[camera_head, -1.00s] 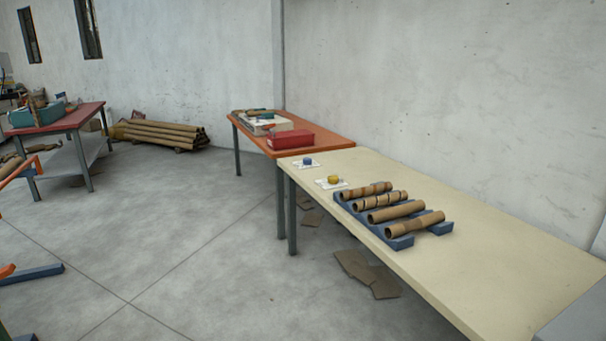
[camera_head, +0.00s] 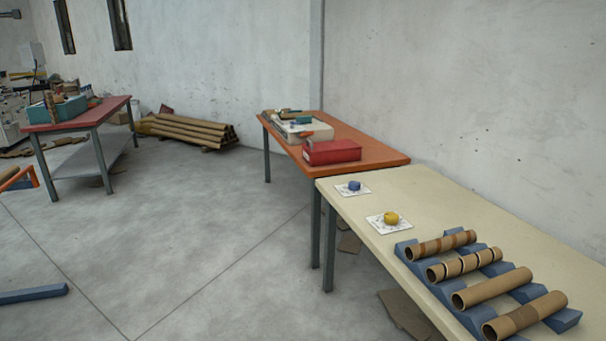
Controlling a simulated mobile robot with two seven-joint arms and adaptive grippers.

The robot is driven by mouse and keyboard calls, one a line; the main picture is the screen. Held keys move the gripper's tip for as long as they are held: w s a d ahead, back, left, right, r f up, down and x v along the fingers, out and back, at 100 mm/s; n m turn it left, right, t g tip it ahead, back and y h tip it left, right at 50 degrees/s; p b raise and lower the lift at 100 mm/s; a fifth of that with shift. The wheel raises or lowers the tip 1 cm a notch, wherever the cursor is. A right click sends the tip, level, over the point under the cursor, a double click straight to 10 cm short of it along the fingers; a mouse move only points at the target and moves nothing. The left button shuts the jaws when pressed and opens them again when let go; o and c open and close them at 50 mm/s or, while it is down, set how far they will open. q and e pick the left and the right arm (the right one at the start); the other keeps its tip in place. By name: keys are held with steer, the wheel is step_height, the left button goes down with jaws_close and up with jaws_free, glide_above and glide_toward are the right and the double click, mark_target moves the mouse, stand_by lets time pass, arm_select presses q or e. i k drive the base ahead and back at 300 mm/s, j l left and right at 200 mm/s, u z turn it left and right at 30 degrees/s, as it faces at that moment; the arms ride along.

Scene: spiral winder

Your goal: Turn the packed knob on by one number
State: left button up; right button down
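Two knobs on white dial plates sit at the far end of the cream table (camera_head: 450,205). The blue knob (camera_head: 354,186) is farther away, on its own white plate (camera_head: 341,191). The yellow knob (camera_head: 391,218) is nearer, on a second white plate (camera_head: 376,222). The numbers on the plates are too small to read, and I cannot tell which knob is the packed one. Neither of my grippers is in view.
Several cardboard tubes (camera_head: 492,288) lie on a blue rack (camera_head: 418,265) on the cream table. An orange table (camera_head: 365,145) with a red box (camera_head: 331,152) adjoins it. A red-topped table (camera_head: 100,113) stands at left. Cardboard (camera_head: 402,312) lies on the floor. Open floor is at centre left.

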mark_target(354, 184)
steer(key=i+z, duration=0.1)
steer(key=i, duration=0.75)
steer(key=i+j+z, duration=0.1)
steer(key=i, duration=0.75)
steer(key=j, duration=0.1)
